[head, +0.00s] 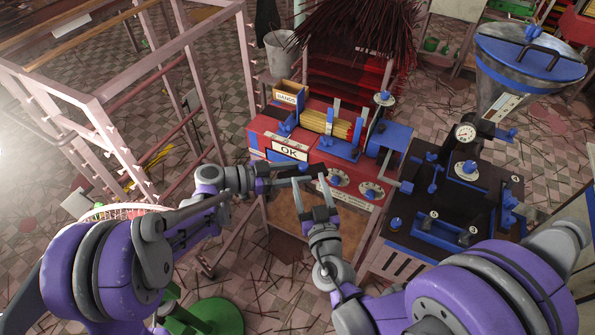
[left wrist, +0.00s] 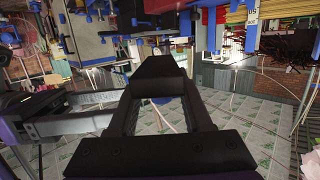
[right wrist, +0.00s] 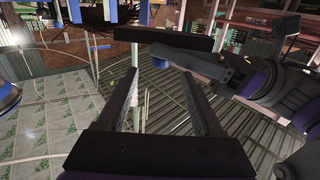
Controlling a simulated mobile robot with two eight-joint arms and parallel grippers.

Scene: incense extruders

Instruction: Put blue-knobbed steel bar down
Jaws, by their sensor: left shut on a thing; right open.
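My left gripper (head: 308,169) is shut in front of the red machine's front face, close to its knobs. Its fingers meet at a dark tip (left wrist: 158,68) in the left wrist view.
The red machine (head: 283,151) with an OK sign carries a bundle of yellow sticks (head: 328,124). A dark table (head: 447,212) with blue parts stands at right. A pink frame rack (head: 95,107) stands at left, and a green stool (head: 212,318) at the bottom.

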